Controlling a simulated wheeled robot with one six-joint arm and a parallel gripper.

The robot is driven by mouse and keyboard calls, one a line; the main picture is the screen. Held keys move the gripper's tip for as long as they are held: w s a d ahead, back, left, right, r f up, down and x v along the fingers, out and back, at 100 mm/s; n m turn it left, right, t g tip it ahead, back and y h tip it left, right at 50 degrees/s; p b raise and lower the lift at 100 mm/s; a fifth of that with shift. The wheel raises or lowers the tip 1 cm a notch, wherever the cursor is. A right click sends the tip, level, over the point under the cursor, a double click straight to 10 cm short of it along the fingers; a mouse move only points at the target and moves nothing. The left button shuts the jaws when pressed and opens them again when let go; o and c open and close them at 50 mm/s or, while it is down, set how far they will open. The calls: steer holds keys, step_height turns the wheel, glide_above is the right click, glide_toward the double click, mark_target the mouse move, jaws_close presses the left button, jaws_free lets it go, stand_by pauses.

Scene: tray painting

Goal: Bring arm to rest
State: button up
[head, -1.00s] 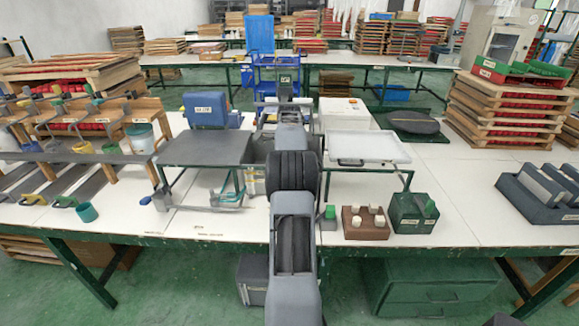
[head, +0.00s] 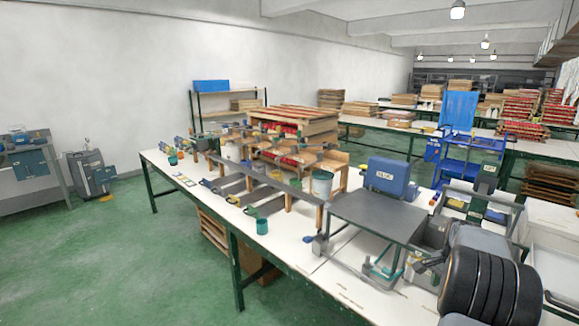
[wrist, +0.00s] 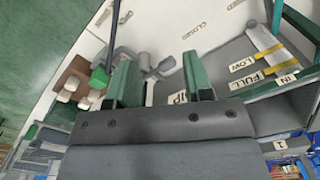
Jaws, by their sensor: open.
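My gripper (wrist: 160,80) shows in the wrist view as two green fingers held apart with nothing between them. It hangs over the white worktop. My arm (head: 488,275), with its black ribbed joint, shows at the lower right of the head view. My gripper's fingers cannot be made out in the head view. In the wrist view, a brown block with pale pegs (wrist: 72,84) and a green-topped item (wrist: 98,78) lie left of the fingers. Label plates reading LOW and FULL (wrist: 248,70) lie to the right.
A blue trolley (head: 455,155) stands behind.

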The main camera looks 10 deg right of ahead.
steer(key=s+a+r+n+t, duration=0.1)
steer(key=a+n, duration=0.4)
steer(key=a, duration=0.7)
steer(key=s+a+r+n+t, duration=0.1)
steer(key=s+a+r+n, duration=0.2)
steer(key=a, duration=0.9)
steer(key=s+a+r+n+t, duration=0.1)
steer(key=s+a+r+n, duration=0.1)
steer(key=s+a+n, duration=0.4)
steer(key=a+n, duration=0.3)
steer(key=a, duration=0.3)
steer(key=shift+s+t, duration=0.35)
steer(key=shift+t, duration=0.05)
steer(key=shift+r, duration=0.1)
